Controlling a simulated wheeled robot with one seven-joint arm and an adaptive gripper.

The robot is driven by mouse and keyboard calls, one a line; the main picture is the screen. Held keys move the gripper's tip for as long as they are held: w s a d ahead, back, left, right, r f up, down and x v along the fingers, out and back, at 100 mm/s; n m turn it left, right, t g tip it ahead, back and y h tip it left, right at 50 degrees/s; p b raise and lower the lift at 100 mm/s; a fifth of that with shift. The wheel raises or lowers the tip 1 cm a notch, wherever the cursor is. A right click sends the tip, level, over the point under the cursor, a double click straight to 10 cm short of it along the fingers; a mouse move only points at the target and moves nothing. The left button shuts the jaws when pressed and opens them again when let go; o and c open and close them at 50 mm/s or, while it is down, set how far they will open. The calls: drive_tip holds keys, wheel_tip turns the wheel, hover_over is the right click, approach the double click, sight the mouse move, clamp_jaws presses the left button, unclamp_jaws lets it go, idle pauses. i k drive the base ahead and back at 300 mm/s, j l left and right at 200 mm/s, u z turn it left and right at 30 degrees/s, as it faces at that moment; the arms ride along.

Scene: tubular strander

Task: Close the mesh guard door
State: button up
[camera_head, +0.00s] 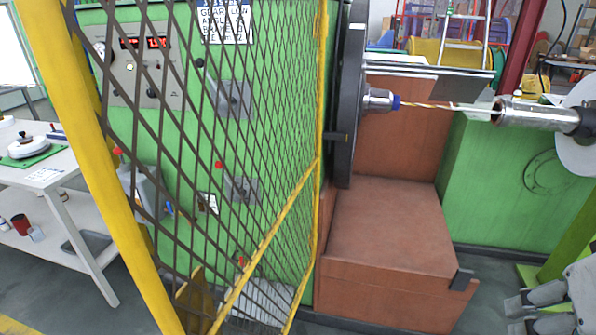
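The mesh guard door (222,313) has a yellow tube frame and dark diamond mesh. It fills the left half of the head view. It stands at an angle, with its thick left upright close to me and its far upright beside the machine's dark round plate (346,110). The bay to its right, with the spindle and strand, is uncovered, so the door appears open. My gripper (522,304), grey with dark tips, is partly in view at the lower right corner. It is well right of the door and not touching it. Its finger gap is unclear.
A green machine cabinet (262,60) with a control panel stands behind the mesh. A reddish-brown block (390,225) juts out low in the bay. A copper strand (430,105) runs to a metal tube (535,114). A white table (60,195) stands at left.

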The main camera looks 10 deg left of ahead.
sight(190, 310)
drive_tip(key=k+j, duration=0.2)
drive_tip(key=j, duration=0.15)
drive_tip(key=k+j, duration=0.15)
drive_tip(key=j, duration=0.25)
drive_tip(key=k+j, duration=0.2)
drive_tip(key=j, duration=0.15)
drive_tip(key=k+j, duration=0.2)
drive_tip(key=j, duration=0.2)
drive_tip(key=k+j, duration=0.15)
drive_tip(key=j, duration=0.2)
drive_tip(key=i+j, duration=0.1)
drive_tip(key=j, duration=0.2)
